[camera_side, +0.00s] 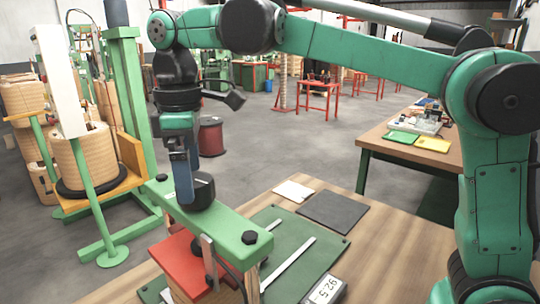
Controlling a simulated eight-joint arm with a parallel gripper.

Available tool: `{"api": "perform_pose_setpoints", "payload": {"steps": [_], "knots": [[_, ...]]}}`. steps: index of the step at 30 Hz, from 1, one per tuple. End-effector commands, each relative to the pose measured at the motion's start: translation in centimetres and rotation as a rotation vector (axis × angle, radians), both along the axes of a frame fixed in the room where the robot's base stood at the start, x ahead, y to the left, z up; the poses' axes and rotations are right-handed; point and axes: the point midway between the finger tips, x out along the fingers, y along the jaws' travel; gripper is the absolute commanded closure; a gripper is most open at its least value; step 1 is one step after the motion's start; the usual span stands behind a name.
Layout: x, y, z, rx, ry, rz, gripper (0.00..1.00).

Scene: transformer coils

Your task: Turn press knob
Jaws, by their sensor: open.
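The press is a green crossbeam (232,232) over a red block (185,262) on a green base plate (318,252). A large black knob (204,190) stands on top of the beam near its middle. My gripper (186,192) points straight down at the knob, with its blue-grey finger on the knob's left side. The jaws are open. The far finger is hidden, and I cannot tell whether the finger touches the knob. Smaller black bolts (250,237) sit on the beam's ends.
A digital display (325,290) lies at the front of the wooden table (372,262). A dark pad (332,211) and white paper (293,191) lie behind the press. A coil stand with a green post (128,130) is close on the left. The table's right side is clear.

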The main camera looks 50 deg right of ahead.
Motion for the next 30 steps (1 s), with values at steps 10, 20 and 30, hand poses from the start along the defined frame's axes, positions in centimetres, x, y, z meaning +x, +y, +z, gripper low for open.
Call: {"api": "perform_pose_setpoints", "payload": {"steps": [10,20,30], "knots": [[0.0,0.0,3.3,0.0,0.0,0.0,0.01],[0.0,0.0,3.5,0.0,0.0,0.0,0.01],[0.0,0.0,1.6,0.0,0.0,0.0,0.01]]}}
